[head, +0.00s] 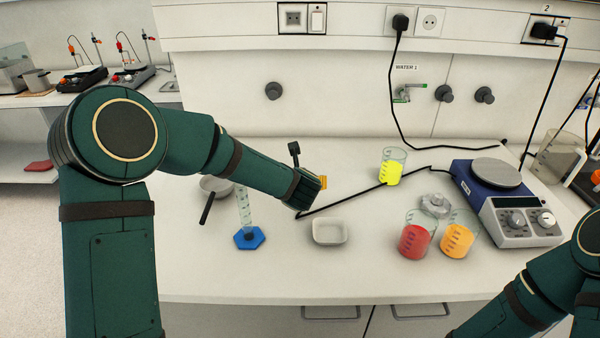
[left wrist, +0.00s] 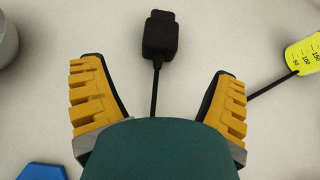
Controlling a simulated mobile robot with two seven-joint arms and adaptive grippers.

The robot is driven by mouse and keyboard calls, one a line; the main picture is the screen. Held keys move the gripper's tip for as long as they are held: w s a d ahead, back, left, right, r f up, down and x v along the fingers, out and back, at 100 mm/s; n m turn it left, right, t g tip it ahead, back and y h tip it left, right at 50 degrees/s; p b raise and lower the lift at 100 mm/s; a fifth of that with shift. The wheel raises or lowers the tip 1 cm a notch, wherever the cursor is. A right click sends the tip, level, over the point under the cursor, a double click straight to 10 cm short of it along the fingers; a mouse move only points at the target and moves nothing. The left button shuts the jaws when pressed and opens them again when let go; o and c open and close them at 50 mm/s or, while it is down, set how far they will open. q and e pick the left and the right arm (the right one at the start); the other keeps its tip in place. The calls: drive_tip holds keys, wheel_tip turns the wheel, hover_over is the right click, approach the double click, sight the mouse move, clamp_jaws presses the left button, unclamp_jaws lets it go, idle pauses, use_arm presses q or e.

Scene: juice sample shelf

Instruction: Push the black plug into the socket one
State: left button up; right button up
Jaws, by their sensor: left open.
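The black plug (head: 294,149) lies on the white bench, just beyond my left gripper (head: 312,184). In the left wrist view the plug (left wrist: 160,36) lies ahead of the two yellow fingers, with its cable running back between them. My left gripper (left wrist: 157,88) is open and empty, and the plug is apart from both fingers. On the wall panel, a dark empty socket (head: 293,18) sits beside a switch at the upper left; I see no number there. Another socket, labelled 2, holds a black plug (head: 543,31). My right gripper is out of view.
A blue-based cylinder (head: 249,238), a mortar (head: 215,187), and a white dish (head: 329,232) surround the left arm. Beakers with yellow (head: 391,171), red (head: 415,241) and orange (head: 457,241) liquid and a hotplate (head: 505,205) stand rightward. The bench behind the plug is clear.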

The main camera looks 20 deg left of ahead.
use_arm(q)
drive_tip(key=shift+w+f, duration=0.25)
drive_tip(key=b+x, duration=0.1)
drive_tip(key=x, duration=0.5)
drive_tip(key=shift+w+a+f, duration=0.1)
drive_tip(key=shift+a+f, duration=0.05)
drive_tip(key=shift+f, duration=0.05)
drive_tip(key=shift+w+a+f, duration=0.15)
drive_tip(key=shift+w+f, duration=0.15)
drive_tip(key=shift+w, duration=0.3)
drive_tip(key=c, duration=1.4)
drive_tip(key=shift+r, duration=0.1)
drive_tip(key=shift+c, duration=0.3)
